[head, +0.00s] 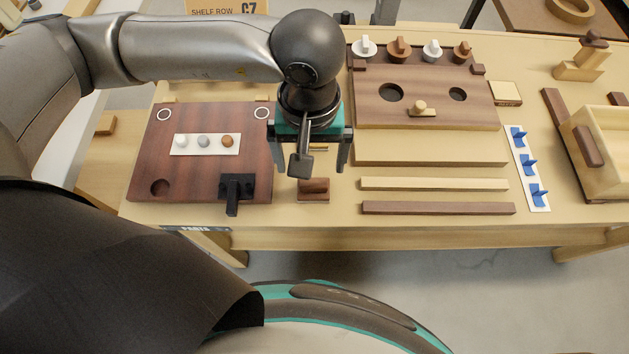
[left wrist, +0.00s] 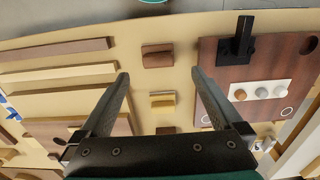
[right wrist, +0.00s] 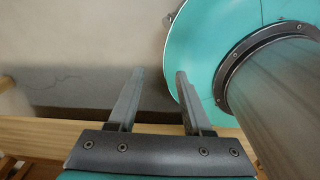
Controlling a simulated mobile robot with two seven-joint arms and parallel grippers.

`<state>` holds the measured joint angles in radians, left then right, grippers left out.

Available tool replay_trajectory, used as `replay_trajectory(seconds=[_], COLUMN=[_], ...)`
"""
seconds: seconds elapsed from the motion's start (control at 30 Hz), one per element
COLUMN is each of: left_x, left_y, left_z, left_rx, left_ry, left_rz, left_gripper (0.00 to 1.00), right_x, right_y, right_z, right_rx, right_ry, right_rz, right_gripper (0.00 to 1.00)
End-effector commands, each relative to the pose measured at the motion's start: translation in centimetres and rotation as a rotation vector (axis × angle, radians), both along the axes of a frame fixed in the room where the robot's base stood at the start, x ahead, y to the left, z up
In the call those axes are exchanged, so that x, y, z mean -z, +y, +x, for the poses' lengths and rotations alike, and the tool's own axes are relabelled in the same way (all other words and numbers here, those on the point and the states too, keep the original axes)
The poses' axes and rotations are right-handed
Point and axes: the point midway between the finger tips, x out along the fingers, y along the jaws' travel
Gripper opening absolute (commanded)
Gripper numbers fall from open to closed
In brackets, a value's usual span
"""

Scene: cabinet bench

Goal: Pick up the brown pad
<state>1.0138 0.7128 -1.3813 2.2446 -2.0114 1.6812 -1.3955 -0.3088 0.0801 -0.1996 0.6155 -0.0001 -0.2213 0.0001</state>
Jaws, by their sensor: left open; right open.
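A small brown block (head: 314,189), which looks like the brown pad, lies on the bench near its front edge. It also shows in the left wrist view (left wrist: 157,55), just past the line of the fingertips. My left gripper (head: 308,165) is open and empty above the bench, pointing down, a little behind the brown block. Its fingers also show in the left wrist view (left wrist: 160,75), spread wide with a gold-coloured block (left wrist: 162,101) between them, below. My right gripper (right wrist: 160,73) is open and empty, seen only in the right wrist view, over the floor beside my base.
Left of the brown block is a dark red board (head: 145,185) with a black bracket (head: 237,187) and three balls on a white strip. To the right lie a light bar (head: 435,184) and a dark bar (head: 438,208). A board with knobs stands behind them.

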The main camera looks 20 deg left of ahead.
Motion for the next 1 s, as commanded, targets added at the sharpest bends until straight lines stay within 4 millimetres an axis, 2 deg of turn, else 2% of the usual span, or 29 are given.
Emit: replay_trajectory(seconds=[0.03, 0.2, 0.47, 0.7, 0.8, 1.0], left_x=[1.3, 4.1, 5.9, 9.5, 10.2, 10.3], left_y=[0.0, 0.0, -0.1, -0.2, -0.2, -0.2], left_z=[-0.1, 0.0, 0.2, 0.6, 0.7, 0.7], left_rx=[-0.003, -0.002, -0.001, -0.001, -0.002, -0.001], left_ry=[0.005, 0.001, 0.001, 0.002, 0.001, -0.002], left_rz=[0.002, 0.001, 0.000, -0.001, 0.000, -0.002], left_gripper=[1.00, 1.00, 1.00, 1.00, 1.00, 1.00], right_x=[0.3, 0.7, 0.9, 1.5, 1.6, 1.5], right_y=[0.0, 0.0, 0.1, 0.1, 0.1, 0.0], right_z=[-0.3, -0.1, 1.1, 1.3, 1.4, 1.5], right_rx=[0.000, 0.000, 0.000, 0.001, 0.002, 0.002], right_ry=[0.006, 0.002, -0.018, -0.022, -0.024, -0.026], right_rz=[0.000, 0.000, 0.002, 0.003, 0.002, 0.001], right_gripper=[0.50, 0.50, 0.50, 0.50, 0.50, 0.50])
